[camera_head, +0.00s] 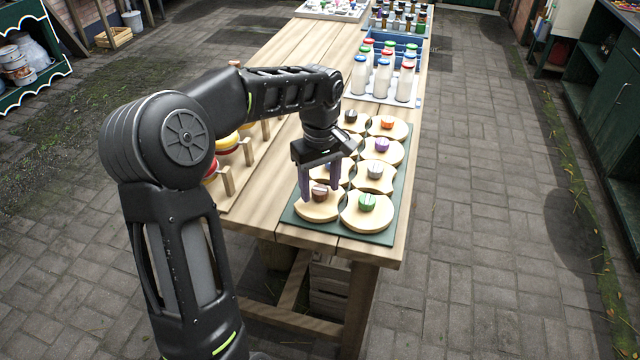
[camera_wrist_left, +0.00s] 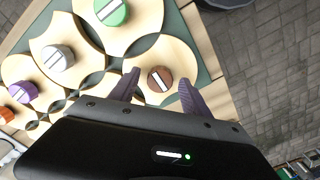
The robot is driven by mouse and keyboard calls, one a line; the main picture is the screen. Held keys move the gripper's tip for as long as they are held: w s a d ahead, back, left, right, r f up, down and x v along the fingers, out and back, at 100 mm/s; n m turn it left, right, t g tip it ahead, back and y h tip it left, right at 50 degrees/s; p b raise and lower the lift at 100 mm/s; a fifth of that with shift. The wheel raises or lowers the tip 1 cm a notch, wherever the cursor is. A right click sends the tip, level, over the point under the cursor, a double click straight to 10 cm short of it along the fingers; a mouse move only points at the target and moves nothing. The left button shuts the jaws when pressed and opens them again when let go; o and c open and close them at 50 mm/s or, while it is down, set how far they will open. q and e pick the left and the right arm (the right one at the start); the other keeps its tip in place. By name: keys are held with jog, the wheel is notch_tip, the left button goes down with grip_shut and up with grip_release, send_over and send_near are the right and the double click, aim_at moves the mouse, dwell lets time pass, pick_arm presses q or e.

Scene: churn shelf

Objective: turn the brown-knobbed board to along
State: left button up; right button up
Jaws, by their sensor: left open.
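The brown-knobbed board (camera_head: 315,211) is a round pale wooden piece at the near left of the green mat (camera_head: 374,238). Its brown knob (camera_head: 319,193) has a pale stripe. In the left wrist view the brown knob (camera_wrist_left: 159,79) sits between my fingers, its stripe slanting from upper left to lower right, across the stripe direction of the green and grey knobs. My left gripper (camera_head: 320,188) points down over this board, open, with a finger on either side of the knob; I see gaps between knob and fingers. My right gripper is not in view.
Close by are boards with a green knob (camera_head: 367,202), a grey knob (camera_head: 375,169), a purple knob (camera_head: 382,145) and an orange knob (camera_head: 387,122). Bottles in a tray (camera_head: 386,96) stand farther back. A wooden rack with coloured rounds (camera_head: 228,150) lies left of the mat.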

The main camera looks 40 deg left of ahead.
pick_arm(q)
jog(key=shift+c, duration=0.5)
grip_shut()
jog(key=shift+m, duration=0.4)
jog(key=m, duration=0.3)
jog(key=shift+p, duration=0.4)
jog(key=m, duration=0.4)
jog(key=shift+m+p, duration=0.4)
jog(key=m, duration=0.4)
jog(key=shift+m+p, duration=0.3)
jog(key=shift+p, duration=0.1)
jog(key=m, duration=0.4)
jog(key=shift+m+p, duration=0.4)
